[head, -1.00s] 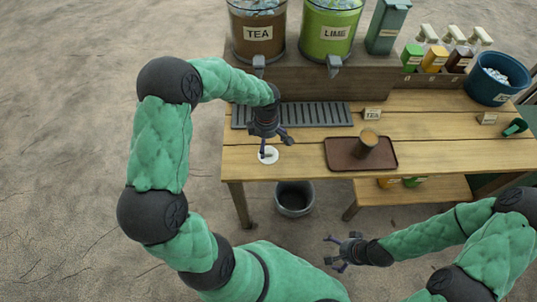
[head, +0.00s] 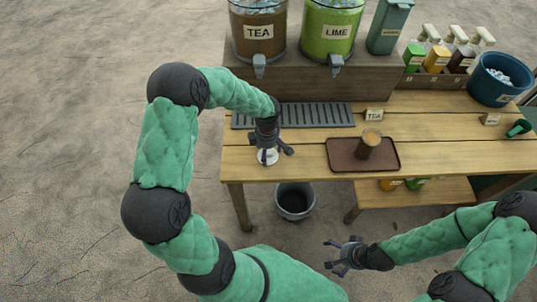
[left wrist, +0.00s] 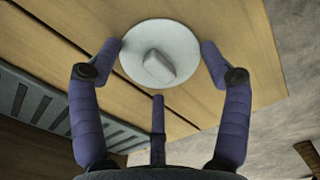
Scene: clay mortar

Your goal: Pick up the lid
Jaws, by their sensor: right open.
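The lid (left wrist: 160,54) is a white disc with a raised knob, lying on the wooden table; in the head view the lid (head: 267,157) is near the front left edge, partly hidden by my left gripper. My left gripper (head: 268,153) is right above it, pointing down. In the left wrist view, the fingers of my left gripper (left wrist: 162,70) are spread on both sides of the lid, close to its rim, with another finger below. I cannot tell whether they touch it. My right gripper (head: 333,255) is open and empty, in front of the table.
A brown tray (head: 341,162) with a filled cup (head: 368,143) stands right of the lid. A drip grate (head: 315,115) lies behind it, below the tea dispenser (head: 257,35) and lime dispenser (head: 328,35). A bin (head: 295,201) stands below the table's front edge.

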